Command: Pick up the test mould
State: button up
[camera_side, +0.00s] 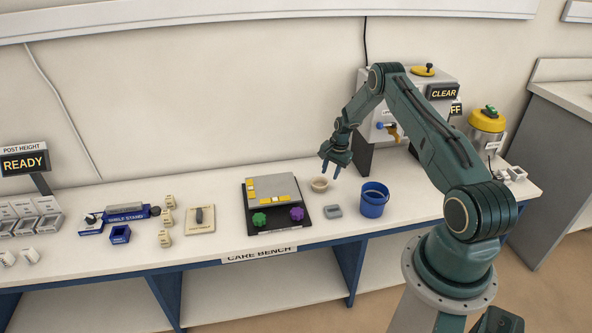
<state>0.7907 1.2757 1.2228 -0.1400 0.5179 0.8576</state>
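My gripper (331,171) hangs over the bench with its two blue fingertips pointing down and apart, with nothing seen between them. A small round cream dish (319,185) stands on the bench just below and slightly left of the fingers, and looks like the test mould, though no label shows on it. The fingertips appear close above its right side; I cannot tell the exact height gap. A small grey block (333,211) lies in front of the dish.
A blue bucket (373,200) stands right of the grey block. A black board with a grey plate, yellow pieces, and green and purple knobs (277,223) lies to the left. A kiln-like cabinet (379,128) with a CLEAR sign stands behind. The bench (228,188) is bare behind the board's left side.

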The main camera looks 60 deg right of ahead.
aim_at(326, 185)
jog(key=shift+w+f, duration=0.15)
jog(key=shift+f, duration=0.6)
jog(key=shift+f, duration=0.1)
jog(key=shift+w+a+f, duration=0.1)
jog(key=shift+w+f, duration=0.1)
jog(key=shift+f, duration=0.6)
jog(key=shift+w+d+f, duration=0.1)
jog(key=shift+w+f, duration=0.05)
jog(key=shift+f, duration=0.65)
jog(key=shift+w+a+f, duration=0.1)
jog(key=shift+w+f, duration=0.1)
jog(key=shift+f, duration=0.6)
grip_shut()
